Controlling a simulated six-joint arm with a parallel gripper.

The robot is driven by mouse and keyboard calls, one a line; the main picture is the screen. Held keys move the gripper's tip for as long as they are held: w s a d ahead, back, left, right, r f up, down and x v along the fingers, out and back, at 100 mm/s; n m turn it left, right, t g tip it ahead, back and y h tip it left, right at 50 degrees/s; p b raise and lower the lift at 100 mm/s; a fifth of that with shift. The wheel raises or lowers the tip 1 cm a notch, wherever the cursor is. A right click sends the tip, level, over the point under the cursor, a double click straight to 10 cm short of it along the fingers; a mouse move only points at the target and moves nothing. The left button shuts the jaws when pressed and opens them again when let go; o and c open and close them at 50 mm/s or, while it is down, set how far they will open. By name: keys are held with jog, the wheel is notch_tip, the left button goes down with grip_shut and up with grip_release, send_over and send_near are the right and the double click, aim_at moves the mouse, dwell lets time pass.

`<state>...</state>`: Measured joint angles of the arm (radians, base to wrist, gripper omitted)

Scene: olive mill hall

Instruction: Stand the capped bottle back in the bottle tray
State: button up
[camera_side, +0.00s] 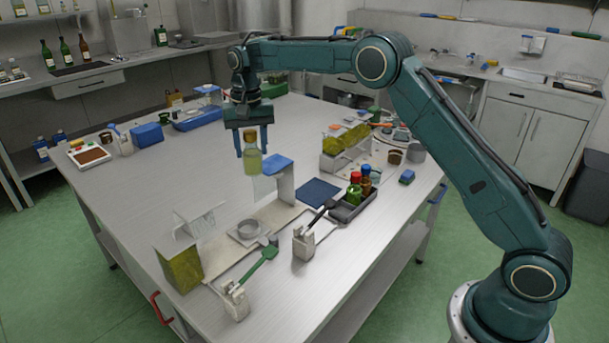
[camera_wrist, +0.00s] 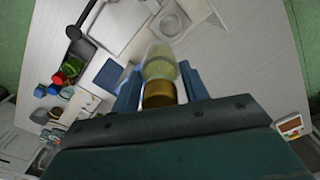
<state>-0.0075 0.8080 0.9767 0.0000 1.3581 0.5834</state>
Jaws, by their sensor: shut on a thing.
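My gripper (camera_side: 253,148) is shut on a bottle (camera_side: 252,163) with a gold-brown cap and pale yellow-green contents. It holds the bottle upright in the side view, above the table and near a clear panel with a blue top. In the wrist view the bottle (camera_wrist: 160,64) and its cap (camera_wrist: 158,94) show between the fingers of my gripper (camera_wrist: 160,88). The dark grey bottle tray (camera_side: 344,213) stands to the right, apart from my gripper. It holds small bottles with red and blue caps. The tray (camera_wrist: 78,47) also shows at left in the wrist view.
A dark blue mat (camera_side: 318,190) lies left of the tray. A black-handled tool in a pale holder (camera_side: 303,243) stands in front of it. A clear stand with a blue top (camera_side: 277,165) is close to the held bottle.

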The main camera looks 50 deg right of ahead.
jog(key=s+d+m, duration=0.3)
jog(key=s+d, duration=0.4)
jog(key=d, duration=0.4)
jog(key=s+d+m, duration=0.2)
jog(key=s+d, duration=0.5)
jog(key=d, duration=0.3)
notch_tip(320, 180, down, 12)
jog(key=shift+r, duration=0.25)
jog(key=shift+d+f, duration=0.1)
jog(key=shift+f, duration=0.05)
jog(key=shift+f, duration=1.8)
jog(key=shift+f, duration=0.75)
jog(key=shift+f, duration=0.45)
jog(key=shift+f, duration=0.4)
